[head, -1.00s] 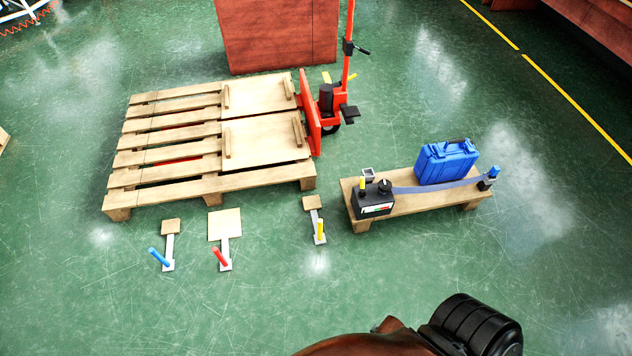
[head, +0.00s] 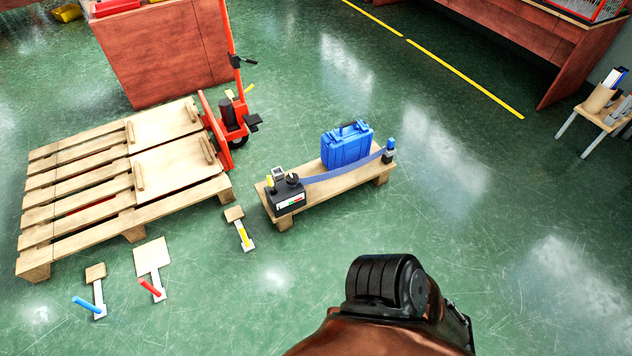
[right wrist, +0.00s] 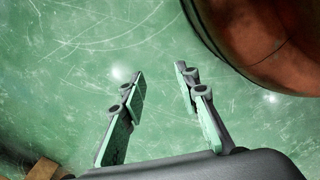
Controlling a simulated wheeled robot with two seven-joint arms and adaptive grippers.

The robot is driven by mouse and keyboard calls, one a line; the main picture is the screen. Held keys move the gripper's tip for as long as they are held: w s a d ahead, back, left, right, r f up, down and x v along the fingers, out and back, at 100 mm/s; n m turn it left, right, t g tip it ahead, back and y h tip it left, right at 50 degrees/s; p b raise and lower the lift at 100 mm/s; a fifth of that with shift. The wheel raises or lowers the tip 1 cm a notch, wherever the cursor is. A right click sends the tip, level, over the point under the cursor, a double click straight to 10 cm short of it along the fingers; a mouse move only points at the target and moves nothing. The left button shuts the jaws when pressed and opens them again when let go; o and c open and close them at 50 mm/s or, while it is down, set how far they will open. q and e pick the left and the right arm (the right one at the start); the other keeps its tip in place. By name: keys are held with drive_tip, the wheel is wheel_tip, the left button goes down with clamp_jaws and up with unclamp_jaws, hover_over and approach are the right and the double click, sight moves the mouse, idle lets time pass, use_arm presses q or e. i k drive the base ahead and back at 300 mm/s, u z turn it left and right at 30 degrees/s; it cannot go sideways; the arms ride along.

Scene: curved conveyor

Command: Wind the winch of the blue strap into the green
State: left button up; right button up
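The blue strap (head: 338,172) runs over a small wooden bench (head: 325,185), in front of a blue case (head: 347,144). Its left end meets a black winch box (head: 286,196), which has a yellow handle, a round dark knob and a gauge strip with green and red on its front. Its right end meets a post with a blue top (head: 390,148). The gauge reading is too small to tell. My right gripper (right wrist: 158,78) is open and empty above the green floor in the right wrist view. My left gripper is not in view.
A wooden pallet (head: 92,205) with a red pallet jack (head: 232,115) stands left of the bench. Paddles with blue, red (head: 150,288) and yellow handles lie on the floor. A small table (head: 595,118) is far right. Floor right of the bench is clear.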

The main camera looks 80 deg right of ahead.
sight(292, 179)
drive_tip(key=k, duration=0.3)
drive_tip(key=z, duration=0.95)
